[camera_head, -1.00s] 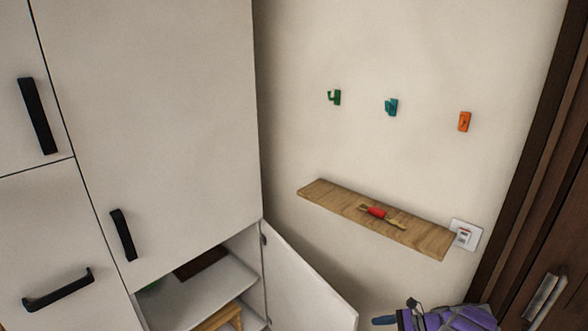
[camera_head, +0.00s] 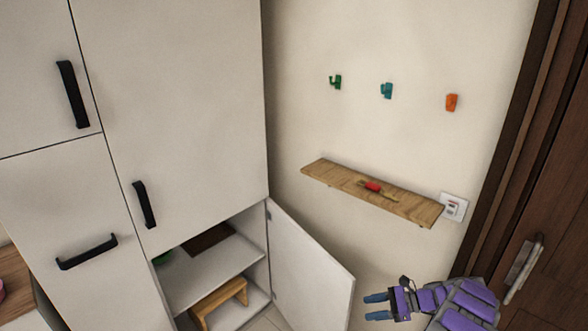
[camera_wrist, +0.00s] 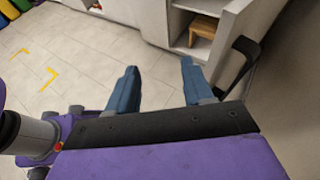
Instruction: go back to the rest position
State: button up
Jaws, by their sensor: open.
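My gripper (camera_head: 377,307) is at the lower right of the head view, in front of the open cabinet door and below the wall shelf. Its two blue fingers are apart, with nothing between them. In the wrist view the open fingers (camera_wrist: 158,88) point toward the floor and the cabinet, and the space between them is empty. My purple arm folds back toward the lower right of the head view.
A low cabinet door (camera_head: 312,270) stands open beside shelves and a wooden stool (camera_head: 218,298). A wall shelf (camera_head: 340,181) holds a red-handled tool (camera_head: 372,187). Green (camera_head: 336,82), teal (camera_head: 386,91) and orange (camera_head: 452,102) hooks are above. A brown door (camera_head: 540,200) is at right.

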jog(key=s+a+r+n+g+h, duration=0.15)
jog(key=s+a+r+n, duration=0.25)
jog(key=a+r, duration=0.4)
jog(key=s+a+r+n+g, duration=0.3)
jog(key=a+r, duration=0.4)
jog(key=r, duration=0.4)
jog(key=s+a+r+n+g+h, duration=0.1)
jog(key=s+a+r+n+h, duration=0.2)
jog(key=s, duration=0.5)
jog(key=s+a+r+n+h, duration=0.1)
jog(key=s+r+n+h, duration=0.15)
jog(key=s+r, duration=0.35)
jog(key=s+d+n+t+h, duration=0.1)
jog(key=s+d+n+h, duration=0.2)
jog(key=s, duration=0.8)
jog(key=s+d+n+t+h, duration=0.1)
jog(key=s+d+n+h, duration=0.2)
jog(key=s, duration=0.9)
jog(key=shift+s+d+f, duration=0.2)
jog(key=shift+d+f, duration=0.2)
jog(key=shift+d, duration=0.5)
